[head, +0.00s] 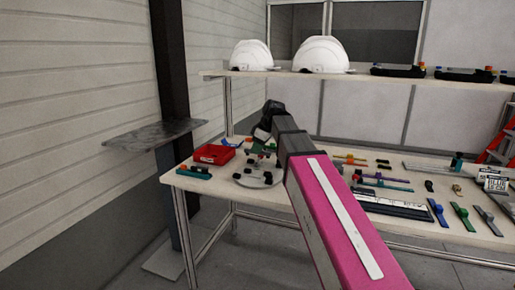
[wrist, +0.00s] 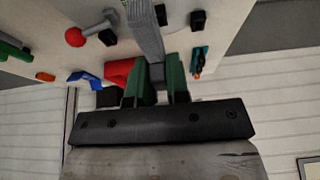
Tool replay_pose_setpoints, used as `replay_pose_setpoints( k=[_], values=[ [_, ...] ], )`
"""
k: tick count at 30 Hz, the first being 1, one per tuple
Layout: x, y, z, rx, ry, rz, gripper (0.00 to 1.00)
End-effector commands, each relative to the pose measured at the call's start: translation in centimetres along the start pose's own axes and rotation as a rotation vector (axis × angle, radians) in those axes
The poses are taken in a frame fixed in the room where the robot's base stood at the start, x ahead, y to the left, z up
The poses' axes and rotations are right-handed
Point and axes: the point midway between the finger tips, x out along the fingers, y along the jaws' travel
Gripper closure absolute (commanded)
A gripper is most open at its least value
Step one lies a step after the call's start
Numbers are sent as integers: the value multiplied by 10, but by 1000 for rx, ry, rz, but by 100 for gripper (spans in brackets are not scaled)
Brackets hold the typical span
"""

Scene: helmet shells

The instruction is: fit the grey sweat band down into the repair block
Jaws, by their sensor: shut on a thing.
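My gripper (wrist: 157,82), with green fingers, is shut on the grey sweat band (wrist: 146,30), a flat grey strip that runs out from between the fingers over the pale tabletop. In the head view my gripper (head: 257,148) is above the left part of the table, over a round grey plate (head: 266,182) with small dark and coloured pieces on it. I cannot tell which piece is the repair block. The far end of the band is cut off in the wrist view, and I cannot tell whether it touches anything.
A red bin (head: 214,154) stands left of the plate, with a green-and-red piece (head: 194,172) near the table edge. Several strips, including a green one (head: 462,216), lie at right. White helmets (head: 321,55) stand on the shelf above. A grey ledge (head: 155,134) juts out at left.

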Motion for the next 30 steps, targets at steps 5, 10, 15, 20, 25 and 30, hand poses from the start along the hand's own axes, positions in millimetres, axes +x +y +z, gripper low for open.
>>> replay_pose_setpoints(
  k=[5, 10, 15, 20, 25, 30],
  values=[
    [10, 0, 4, 0, 0, 0, 100],
    [22, -1, 10, 0, -1, -1, 100],
    [36, 0, 15, 0, 0, 0, 100],
    [46, 0, 19, 0, 0, -1, 100],
    [50, 0, 21, 0, 0, 0, 100],
    [50, 0, 21, 0, 0, 0, 100]
  ],
)
